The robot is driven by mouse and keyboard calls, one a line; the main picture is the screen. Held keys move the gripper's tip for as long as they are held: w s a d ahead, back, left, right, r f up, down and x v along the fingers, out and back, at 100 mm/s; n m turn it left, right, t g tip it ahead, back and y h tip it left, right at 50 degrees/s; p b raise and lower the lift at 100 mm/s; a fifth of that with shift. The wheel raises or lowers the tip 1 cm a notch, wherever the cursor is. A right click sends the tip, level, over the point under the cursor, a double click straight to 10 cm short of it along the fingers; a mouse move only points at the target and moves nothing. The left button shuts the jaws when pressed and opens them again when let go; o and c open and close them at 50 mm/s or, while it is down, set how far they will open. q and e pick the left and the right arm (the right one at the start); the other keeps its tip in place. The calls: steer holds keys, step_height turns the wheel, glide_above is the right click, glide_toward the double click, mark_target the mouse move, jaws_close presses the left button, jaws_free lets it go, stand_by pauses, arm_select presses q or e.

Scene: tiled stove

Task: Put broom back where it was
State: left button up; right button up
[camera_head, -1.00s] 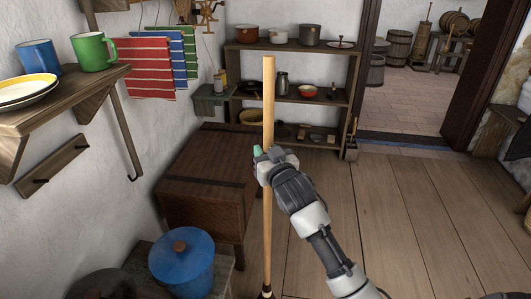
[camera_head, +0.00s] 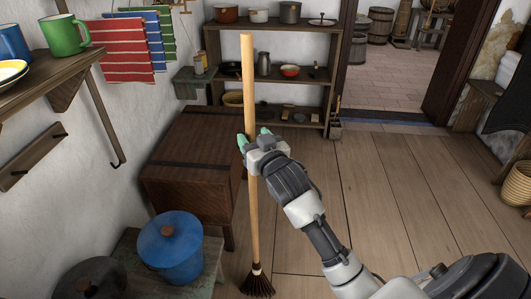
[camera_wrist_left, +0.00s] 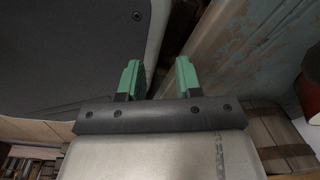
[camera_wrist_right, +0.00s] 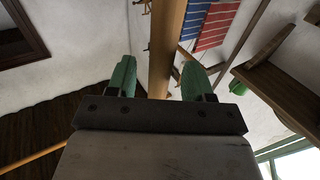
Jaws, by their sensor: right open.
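The broom (camera_head: 251,165) stands upright beside the wooden chest, its light wooden handle tall and its dark bristles (camera_head: 257,282) low near the floor. My right gripper (camera_head: 256,138) is at the upper-middle part of the handle with its jaws open. In the right wrist view the handle (camera_wrist_right: 166,50) runs between the two green fingers, with a gap visible beside it. My left gripper (camera_wrist_left: 158,80) shows only in its own wrist view; its green fingers are apart with nothing between them.
A wooden chest (camera_head: 195,160) stands left of the broom. A blue lidded pot (camera_head: 170,248) sits on a low stand in front of it. A shelf with pots (camera_head: 275,75) is behind. A wall shelf with mugs (camera_head: 50,65) is at upper left. The floor to the right is clear.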

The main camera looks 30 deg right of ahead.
steer(key=s, duration=0.8)
steer(key=shift+s+a, duration=0.25)
steer(key=shift+a, duration=0.1)
steer(key=s+a+f+n+g+y, duration=0.15)
steer(key=f+g, duration=0.25)
steer(key=f, duration=1.4)
steer(key=s+f+g+h, duration=0.15)
steer(key=f+g, duration=0.25)
steer(key=f, duration=1.4)
steer(key=s+a+f+n+g+y, duration=0.2)
steer(key=s+f+g, duration=0.5)
steer(key=s+f, duration=1.6)
steer(key=s+a+f+g, duration=0.2)
steer(key=s+f, duration=0.1)
steer(key=s, duration=0.9)
arm_select(q)
steer(key=s+r+p, duration=0.3)
steer(key=r+p, duration=0.6)
steer(key=p, duration=0.2)
steer(key=shift+a+r, duration=0.3)
steer(key=shift+r, duration=0.1)
arm_select(e)
step_height(320, 180, up, 10)
steer(key=s, duration=0.2)
steer(key=shift+s+d, duration=0.35)
